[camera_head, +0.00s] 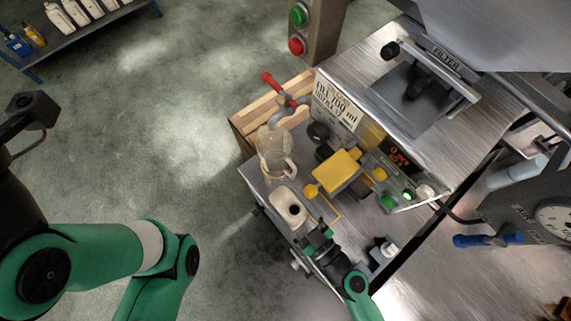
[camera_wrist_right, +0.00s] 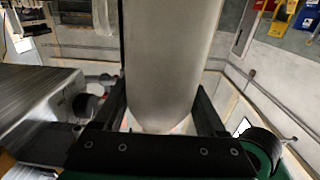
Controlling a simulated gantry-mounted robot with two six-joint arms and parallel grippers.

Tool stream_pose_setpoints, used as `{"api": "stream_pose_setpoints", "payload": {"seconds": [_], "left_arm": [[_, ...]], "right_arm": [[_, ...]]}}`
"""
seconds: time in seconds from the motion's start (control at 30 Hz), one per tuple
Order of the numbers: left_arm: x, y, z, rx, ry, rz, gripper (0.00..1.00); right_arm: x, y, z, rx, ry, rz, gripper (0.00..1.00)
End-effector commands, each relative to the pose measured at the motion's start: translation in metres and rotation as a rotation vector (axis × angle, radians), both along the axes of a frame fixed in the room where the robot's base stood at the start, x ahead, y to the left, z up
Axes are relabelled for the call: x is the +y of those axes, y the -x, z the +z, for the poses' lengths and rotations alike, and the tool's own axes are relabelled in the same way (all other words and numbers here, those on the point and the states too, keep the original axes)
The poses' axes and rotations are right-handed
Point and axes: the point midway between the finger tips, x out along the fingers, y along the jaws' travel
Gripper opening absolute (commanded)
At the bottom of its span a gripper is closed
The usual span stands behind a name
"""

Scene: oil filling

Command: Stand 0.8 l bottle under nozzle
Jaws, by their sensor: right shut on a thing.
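The white bottle (camera_head: 289,209) stands out near the front left of the steel filling machine, with its dark open mouth facing up toward the head camera. My right gripper (camera_head: 316,240) is shut on it from the lower right. In the right wrist view the pale bottle (camera_wrist_right: 168,55) fills the middle between both black fingers. The filling machine (camera_head: 400,125) has a yellow block (camera_head: 336,172) close to the bottle's upper right. I cannot clearly make out the nozzle tip. My left gripper is out of view; only green left arm links show.
A clear jug (camera_head: 275,152) stands just above the bottle, below a red-handled tap (camera_head: 280,90). A control panel (camera_head: 400,160) and a small part (camera_head: 384,247) are to the right. A shelf with bottles (camera_head: 75,33) is far at upper left. Open floor lies left.

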Motion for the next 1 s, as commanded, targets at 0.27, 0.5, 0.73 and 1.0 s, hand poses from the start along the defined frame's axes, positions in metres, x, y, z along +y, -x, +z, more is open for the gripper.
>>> {"api": "stream_pose_setpoints", "payload": {"seconds": [0.27,0.5,0.73,1.0], "left_arm": [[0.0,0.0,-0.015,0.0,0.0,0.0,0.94],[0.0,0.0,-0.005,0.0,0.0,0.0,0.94],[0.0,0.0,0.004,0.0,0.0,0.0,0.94],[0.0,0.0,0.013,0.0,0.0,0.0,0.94]], "right_arm": [[-0.014,-0.01,-0.023,-0.001,0.001,-0.003,0.0],[-0.031,-0.022,-0.023,-0.001,0.001,-0.005,0.0],[-0.049,-0.034,-0.023,-0.001,0.001,-0.004,0.0],[-0.07,-0.048,-0.024,-0.002,0.001,-0.003,0.0]]}}
